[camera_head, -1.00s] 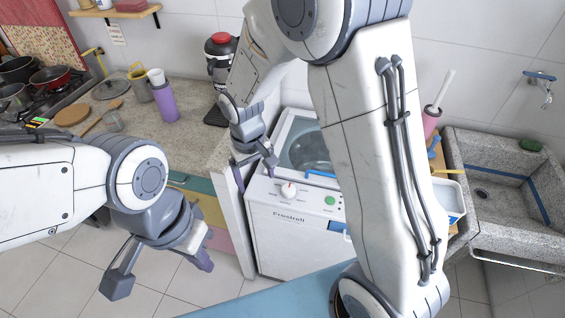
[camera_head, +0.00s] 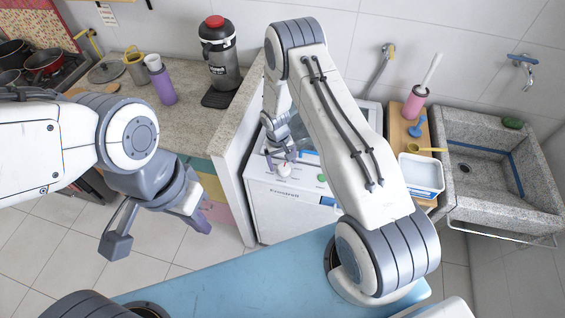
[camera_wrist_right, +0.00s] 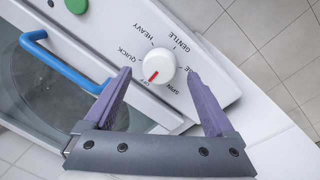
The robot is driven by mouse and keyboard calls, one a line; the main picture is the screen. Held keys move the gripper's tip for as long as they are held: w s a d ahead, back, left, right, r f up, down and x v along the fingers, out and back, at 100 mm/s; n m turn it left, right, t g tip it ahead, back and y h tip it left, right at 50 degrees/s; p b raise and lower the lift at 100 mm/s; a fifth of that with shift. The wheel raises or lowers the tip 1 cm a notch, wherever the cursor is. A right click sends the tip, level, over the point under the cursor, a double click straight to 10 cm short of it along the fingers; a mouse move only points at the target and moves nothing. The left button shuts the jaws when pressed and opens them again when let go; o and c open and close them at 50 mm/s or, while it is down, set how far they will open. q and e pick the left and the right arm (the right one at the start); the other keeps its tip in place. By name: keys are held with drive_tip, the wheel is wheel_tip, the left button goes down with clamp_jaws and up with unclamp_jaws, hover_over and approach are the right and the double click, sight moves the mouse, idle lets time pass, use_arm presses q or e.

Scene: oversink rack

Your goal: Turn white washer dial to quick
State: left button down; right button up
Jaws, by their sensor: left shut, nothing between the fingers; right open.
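The white washer (camera_head: 300,218) stands beside the counter's end, with a white dial (camera_head: 284,170) on its top panel. In the right wrist view the dial (camera_wrist_right: 159,62) has a red mark pointing at the OFF label. QUICK, HEAVY, GENTLE and SPIN are printed around it; another label is partly hidden by a finger. My right gripper (camera_wrist_right: 159,74) is open, its purple fingertips on either side of the dial with gaps visible. In the head view the right gripper (camera_head: 281,160) is at the dial. My left gripper (camera_head: 198,222) is shut and empty, away from the washer at left.
A green button (camera_wrist_right: 76,5) and the blue lid handle (camera_wrist_right: 60,62) are near the dial. The counter (camera_head: 205,125) holds a purple bottle (camera_head: 163,86) and a black-and-red jug (camera_head: 219,55). A stone sink (camera_head: 490,215) is at right. Open floor lies before the washer.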

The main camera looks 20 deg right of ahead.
drive_tip(key=shift+d+f, duration=0.15)
drive_tip(key=shift+f, duration=1.05)
drive_tip(key=c, duration=1.4)
drive_tip(key=shift+w+f+m+b, duration=0.1)
drive_tip(key=shift+f+m+b, duration=0.05)
drive_tip(key=shift+m+b, duration=0.3)
drive_tip(key=m+b, duration=0.5)
drive_tip(key=b, duration=0.2)
drive_tip(key=shift+w+f+m+g, duration=0.1)
drive_tip(key=shift+m+g, duration=0.2)
drive_tip(key=shift+m, duration=0.05)
drive_tip(key=shift+d+m+b, duration=0.1)
drive_tip(key=shift+m+b, duration=0.8)
drive_tip(key=shift+m, duration=0.3)
drive_tip(key=shift+r+m+y+b, duration=0.15)
drive_tip(key=shift+m+b, duration=0.25)
drive_tip(key=shift+m, duration=0.3)
drive_tip(key=shift+r+m+y+b, duration=0.15)
drive_tip(key=shift+m+b, duration=0.25)
drive_tip(key=shift+m, duration=0.3)
